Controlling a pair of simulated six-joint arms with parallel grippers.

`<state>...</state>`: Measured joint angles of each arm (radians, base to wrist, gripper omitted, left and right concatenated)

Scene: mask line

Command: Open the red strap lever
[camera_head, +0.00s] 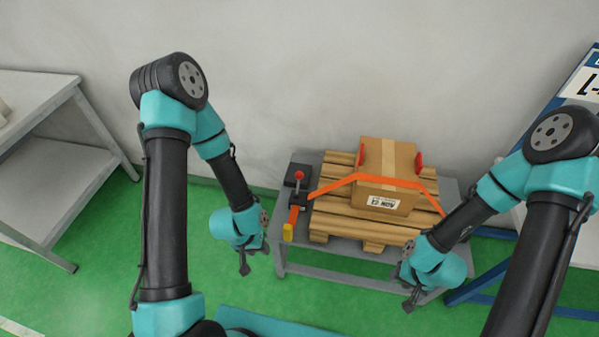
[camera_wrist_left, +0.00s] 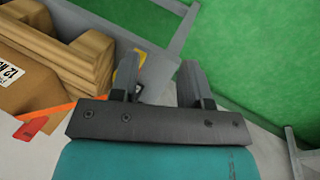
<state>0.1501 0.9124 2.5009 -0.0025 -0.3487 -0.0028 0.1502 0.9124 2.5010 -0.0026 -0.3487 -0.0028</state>
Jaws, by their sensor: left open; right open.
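The red-knobbed lever (camera_head: 299,176) stands upright on a dark base at the left end of the grey table (camera_head: 330,277). An orange strap (camera_head: 330,187) runs from beside the lever over a cardboard box (camera_head: 387,165). A yellow end piece (camera_head: 288,231) hangs at the table's front left edge. My left gripper (camera_head: 244,268) is open and empty, left of and below the lever, apart from it. In the left wrist view, its two fingers (camera_wrist_left: 160,72) are spread, with part of the yellow piece visible behind one finger. My right gripper (camera_head: 408,294) is open at the table's front right.
The box sits on a wooden pallet (camera_head: 335,222) with red corner pieces (camera_head: 419,161) at its sides. A grey shelf table (camera_head: 45,110) stands at the far left. A blue-framed rack (camera_head: 575,85) is at the right. Green floor is free left of the pallet table.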

